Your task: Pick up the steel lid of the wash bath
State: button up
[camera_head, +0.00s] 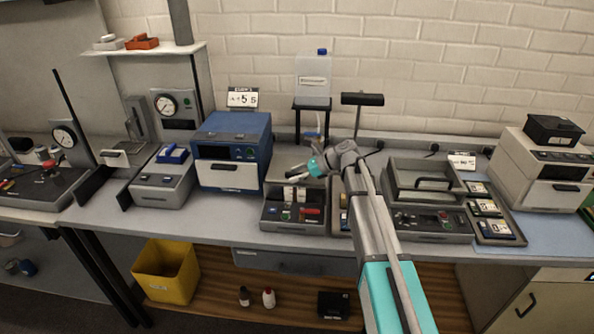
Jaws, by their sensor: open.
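A grey rectangular lid with a dark bar handle (425,180) lies on top of a grey bench unit right of centre. It looks like the steel lid of the wash bath, though no label on it is readable. The unit's front panel (425,222) carries small buttons and a red control. My gripper (317,167), with turquoise parts, is at the end of my arm, left of the lid and apart from it. It is open and appears empty. The fingertips are small and partly hidden by my wrist. My arm passes just left of the lid's unit.
A unit with switches (290,212) is below my gripper. A blue instrument (232,150) stands to the left. A bottle on a stand (313,78) and a black-topped post (362,99) rise behind. A tray of small modules (490,222) and a white instrument (540,165) are right.

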grip_shut()
dwell(0.3)
jog(key=shift+r, duration=0.1)
dwell(0.4)
notch_tip(320, 180, up, 3)
jog(key=p, duration=0.3)
jog(key=s+a+r+p, duration=0.1)
jog(key=s+r+p, duration=0.8)
jog(key=s, duration=0.5)
jog(key=shift+a+r+p, duration=0.2)
jog(key=shift+r+p, duration=0.2)
jog(key=shift+p, duration=0.15)
